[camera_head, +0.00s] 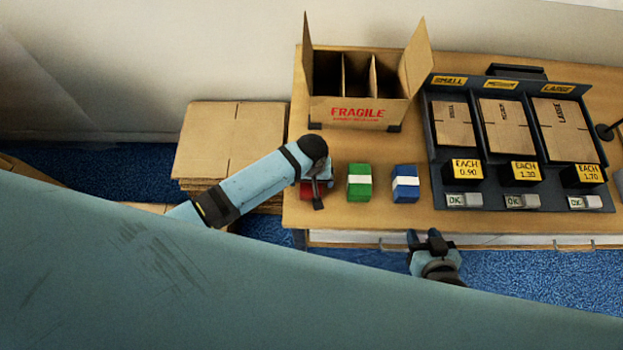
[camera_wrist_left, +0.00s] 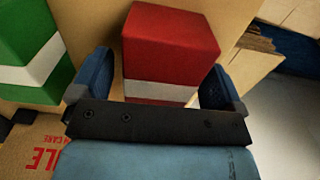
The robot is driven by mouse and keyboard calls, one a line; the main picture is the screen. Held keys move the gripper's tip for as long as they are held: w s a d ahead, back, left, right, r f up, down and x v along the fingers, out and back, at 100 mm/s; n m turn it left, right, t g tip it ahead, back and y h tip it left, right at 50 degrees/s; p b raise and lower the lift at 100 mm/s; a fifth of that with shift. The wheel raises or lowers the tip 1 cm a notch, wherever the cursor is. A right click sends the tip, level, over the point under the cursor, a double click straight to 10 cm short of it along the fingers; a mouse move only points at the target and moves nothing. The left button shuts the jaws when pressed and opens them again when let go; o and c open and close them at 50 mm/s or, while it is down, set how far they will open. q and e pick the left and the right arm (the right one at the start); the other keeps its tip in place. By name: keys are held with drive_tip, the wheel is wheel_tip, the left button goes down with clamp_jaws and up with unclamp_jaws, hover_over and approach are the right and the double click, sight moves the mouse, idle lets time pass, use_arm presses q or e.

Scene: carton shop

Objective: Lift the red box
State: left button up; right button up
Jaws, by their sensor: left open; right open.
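The red box (camera_head: 307,191) stands at the left end of the wooden table, mostly hidden by my left gripper (camera_head: 318,190) in the head view. In the left wrist view the red box (camera_wrist_left: 170,42), with a white band, shows between the two open fingers of my left gripper (camera_wrist_left: 158,78). One finger is on each side of the box; I cannot tell whether either touches it. My right gripper (camera_head: 428,242) is open and empty, in front of the table's front edge, below the blue box.
A green box (camera_head: 360,183) and a blue box (camera_head: 405,184) stand to the right of the red one. An open FRAGILE carton (camera_head: 357,112) with compartments is behind them. A dark carton rack (camera_head: 438,150) fills the right. Flat cardboard (camera_head: 225,140) is stacked at left.

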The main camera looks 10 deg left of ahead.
use_arm(q)
drive_tip(key=shift+f, duration=0.4)
drive_tip(key=shift+c, duration=0.4)
drive_tip(key=c, duration=1)
drive_tip(key=shift+o, duration=0.2)
drive_tip(key=shift+r, duration=0.1)
